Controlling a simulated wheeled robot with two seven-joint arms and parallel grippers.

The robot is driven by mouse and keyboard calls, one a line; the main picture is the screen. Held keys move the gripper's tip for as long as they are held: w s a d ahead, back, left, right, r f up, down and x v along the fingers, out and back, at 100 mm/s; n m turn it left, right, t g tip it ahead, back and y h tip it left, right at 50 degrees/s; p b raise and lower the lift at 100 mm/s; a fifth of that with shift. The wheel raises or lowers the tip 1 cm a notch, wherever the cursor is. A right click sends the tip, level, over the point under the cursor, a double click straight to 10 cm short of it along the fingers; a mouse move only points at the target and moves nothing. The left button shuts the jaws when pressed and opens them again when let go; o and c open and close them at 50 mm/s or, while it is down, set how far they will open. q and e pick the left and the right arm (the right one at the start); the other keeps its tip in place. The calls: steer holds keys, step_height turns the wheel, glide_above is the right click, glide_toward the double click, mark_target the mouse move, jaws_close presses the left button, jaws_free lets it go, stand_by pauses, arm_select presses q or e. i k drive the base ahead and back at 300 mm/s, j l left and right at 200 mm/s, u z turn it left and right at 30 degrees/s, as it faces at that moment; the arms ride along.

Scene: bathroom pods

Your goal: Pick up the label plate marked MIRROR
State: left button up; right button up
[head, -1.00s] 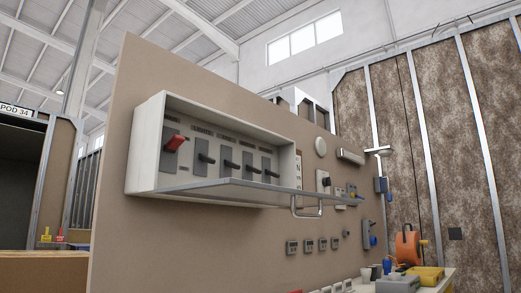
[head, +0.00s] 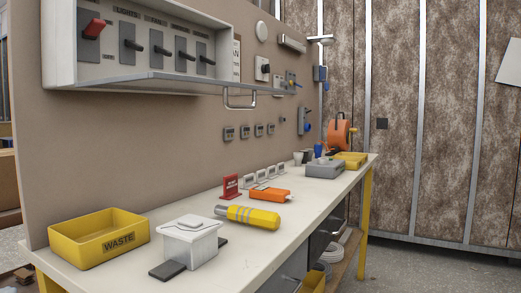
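Several small pale plates (head: 264,177) stand in a row on the workbench in the head view, behind an orange tool. They look like label plates, but their lettering is too small to read, so I cannot tell which one is marked MIRROR. A red stand-up tag (head: 231,187) with a white patch stands just left of the row. Neither of my grippers shows in the head view.
The workbench (head: 120,278) runs along a brown panel. On it are a yellow WASTE bin (head: 98,238), a white lidded box (head: 189,242), a yellow cylindrical tool (head: 250,217), an orange tool (head: 269,195) and a grey box (head: 325,168). An open switch cabinet (head: 150,50) juts out above.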

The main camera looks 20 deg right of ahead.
mark_target(249, 179)
steer(key=k+l, duration=0.1)
steer(key=l, duration=0.2)
steer(key=k+l+u, duration=0.1)
steer(key=l, duration=0.25)
steer(key=i+l+u, duration=0.15)
steer(key=l, duration=0.65)
steer(key=i+l+u, duration=0.1)
steer(key=l, duration=0.75)
steer(key=l+u, duration=0.15)
steer(key=l, duration=0.65)
steer(key=i, duration=0.05)
